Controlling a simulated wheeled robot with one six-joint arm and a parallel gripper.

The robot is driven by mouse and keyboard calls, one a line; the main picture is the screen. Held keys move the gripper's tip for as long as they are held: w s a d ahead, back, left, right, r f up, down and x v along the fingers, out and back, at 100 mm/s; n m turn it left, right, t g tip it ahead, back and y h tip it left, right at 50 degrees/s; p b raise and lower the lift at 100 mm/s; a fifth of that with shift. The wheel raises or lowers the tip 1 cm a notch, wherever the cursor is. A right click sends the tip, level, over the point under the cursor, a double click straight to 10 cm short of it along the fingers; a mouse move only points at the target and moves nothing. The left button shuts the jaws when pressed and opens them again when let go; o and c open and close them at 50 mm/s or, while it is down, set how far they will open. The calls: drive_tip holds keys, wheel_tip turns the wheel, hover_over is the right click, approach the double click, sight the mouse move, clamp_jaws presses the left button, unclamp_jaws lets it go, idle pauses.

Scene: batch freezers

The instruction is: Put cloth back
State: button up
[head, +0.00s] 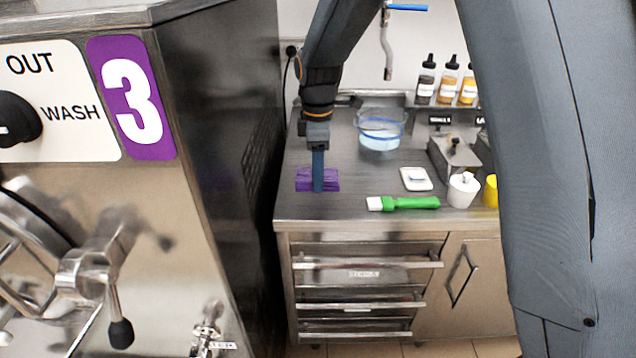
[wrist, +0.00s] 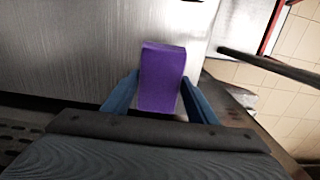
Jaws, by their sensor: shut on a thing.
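The purple cloth (head: 331,180) is at the left end of the steel counter, near its front edge, in the head view. In the wrist view the cloth (wrist: 162,78) is a folded purple block between the two blue fingers. My gripper (head: 318,186) points down at the cloth and is shut on it; the fingers also show in the wrist view (wrist: 160,100). One finger hides part of the cloth in the head view. I cannot tell whether the cloth touches the counter.
On the counter (head: 310,211), a green-handled brush (head: 405,203), white pot (head: 463,190), yellow cup (head: 490,191), white pad (head: 416,179) and clear tub (head: 380,130) stand right of the cloth. Sauce bottles (head: 447,82) stand behind. The freezer marked 3 (head: 130,97) is at left.

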drive_tip(key=shift+f+p, duration=0.55)
drive_tip(key=shift+f, duration=1.55)
drive_tip(key=shift+f, duration=0.15)
drive_tip(key=o, duration=0.9)
wheel_tip(320, 180, up, 12)
drive_tip(key=b, duration=0.3)
drive_tip(key=s+d+f+m, duration=0.3)
drive_tip(key=s+d+m, duration=0.2)
drive_tip(key=s+m, duration=0.1)
drive_tip(key=s+d+f+m, duration=0.4)
drive_tip(key=s+d+m, duration=0.1)
drive_tip(key=s, duration=0.4)
drive_tip(key=s+d+f+m+t, duration=0.1)
drive_tip(key=s+d+f+m, duration=0.2)
drive_tip(key=s+d+m, duration=0.3)
drive_tip(key=shift+s+d+f+m, duration=0.15)
drive_tip(key=shift+s+d, duration=0.1)
drive_tip(key=shift+s, duration=0.2)
drive_tip(key=shift+s+d+f+m, duration=0.15)
drive_tip(key=shift+s+d, duration=0.1)
drive_tip(key=shift+s, duration=0.2)
